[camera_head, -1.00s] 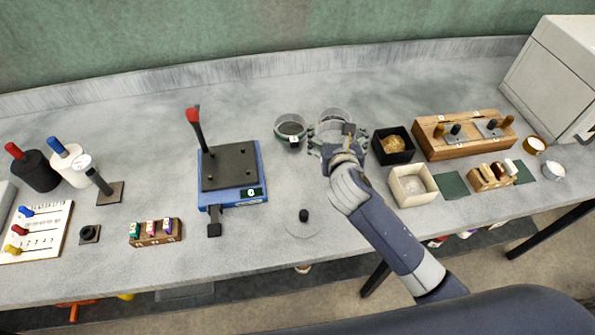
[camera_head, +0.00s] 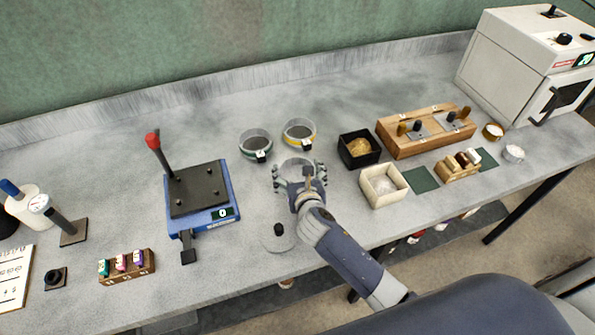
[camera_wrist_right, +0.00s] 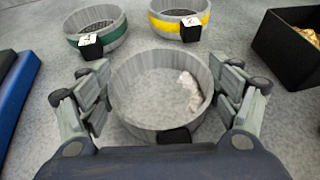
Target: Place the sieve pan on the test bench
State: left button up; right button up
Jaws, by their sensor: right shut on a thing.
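The sieve pan (camera_head: 299,166) is a round, grey, open pan with a black block on its near side. In the right wrist view the pan (camera_wrist_right: 162,136) sits level between the fingers, with some pale material inside. My right gripper (camera_head: 300,180) is shut on it, one set of fingers on each side. The pan is low over the bench (camera_head: 350,225), in front of two sieves; whether its base touches the surface I cannot tell. My left gripper is out of view.
A green-banded sieve (camera_head: 256,146) and a yellow-banded sieve (camera_head: 299,134) stand behind the pan. A blue scale (camera_head: 225,212) is to the left, a black box (camera_head: 345,157) and a cream box (camera_head: 372,198) to the right. A clear disc with a black knob (camera_head: 281,246) lies in front.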

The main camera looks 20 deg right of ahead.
jog(key=shift+f, duration=0.15)
jog(key=o, duration=2)
jog(key=shift+r, duration=0.25)
jog(key=shift+s, duration=0.35)
jog(key=v, duration=1.1)
jog(key=shift+s+a+r, duration=0.1)
jog(key=shift+s, duration=0.05)
